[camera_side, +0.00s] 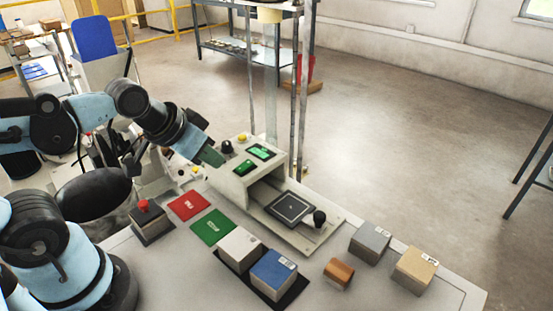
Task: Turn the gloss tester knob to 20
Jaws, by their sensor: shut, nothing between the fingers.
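The gloss tester (222,183) is a pale box-shaped machine with two green-lit displays (261,152) on its sloped top. A black knob (227,147) sits on the top near its back left, beside a yellow button (243,138). The knob's setting is too small to read. My gripper (214,158) comes in from the left, tilted down, with its fingers shut and empty. Its tips appear close to the knob, just below and left of it in the picture. I cannot tell whether they touch the tester.
A dark square tile (291,207) lies on the tester's slide near a black ball handle (319,217). Red (188,205) and green (212,227) mats, several blocks such as a blue one (273,273), and a red-button box (150,222) stand on the table (190,285).

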